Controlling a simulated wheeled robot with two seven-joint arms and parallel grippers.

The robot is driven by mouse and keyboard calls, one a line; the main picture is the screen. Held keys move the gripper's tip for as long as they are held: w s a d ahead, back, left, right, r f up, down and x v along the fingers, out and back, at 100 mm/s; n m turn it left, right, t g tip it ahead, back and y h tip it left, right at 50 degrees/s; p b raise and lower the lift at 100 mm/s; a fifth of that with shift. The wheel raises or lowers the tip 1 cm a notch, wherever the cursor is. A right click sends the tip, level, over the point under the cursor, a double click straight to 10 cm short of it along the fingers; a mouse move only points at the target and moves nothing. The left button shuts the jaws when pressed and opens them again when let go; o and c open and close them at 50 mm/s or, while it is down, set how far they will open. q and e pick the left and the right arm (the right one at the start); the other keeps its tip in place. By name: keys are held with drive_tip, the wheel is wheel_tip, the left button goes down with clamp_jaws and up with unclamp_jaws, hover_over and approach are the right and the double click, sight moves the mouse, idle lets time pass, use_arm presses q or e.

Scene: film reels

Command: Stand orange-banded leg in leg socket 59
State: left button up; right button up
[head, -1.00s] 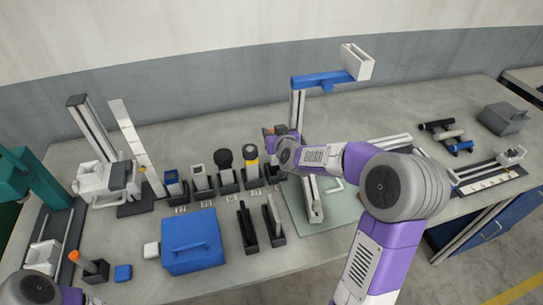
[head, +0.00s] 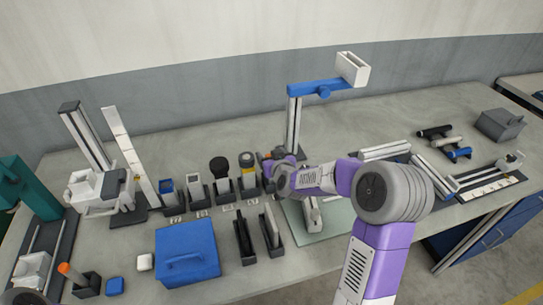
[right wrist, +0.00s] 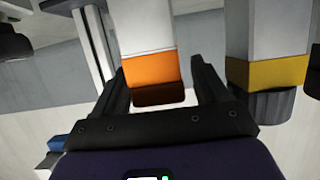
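The orange-banded leg (right wrist: 151,70) shows in the right wrist view: a pale block with an orange band and a dark end. My right gripper (right wrist: 160,82) has one finger on each side of this banded end. A narrow gap seems to show on the right side, and I cannot tell whether the fingers press on it. In the head view my right gripper (head: 268,160) is at the right end of the row of sockets, and my arm hides most of the leg. The leg's lower end is hidden. Socket number 59 cannot be read. My left gripper is not in view.
A yellow-banded leg (head: 247,164) stands close beside my right gripper; it also shows in the right wrist view (right wrist: 268,73). A blue box (head: 187,252) and dark holders (head: 246,238) stand in front. A post with a blue arm (head: 318,89) rises behind.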

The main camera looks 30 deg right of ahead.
drive_tip(key=p+v, duration=0.1)
drive_tip(key=v, duration=1.1)
drive_tip(key=shift+s, duration=0.1)
idle(0.4)
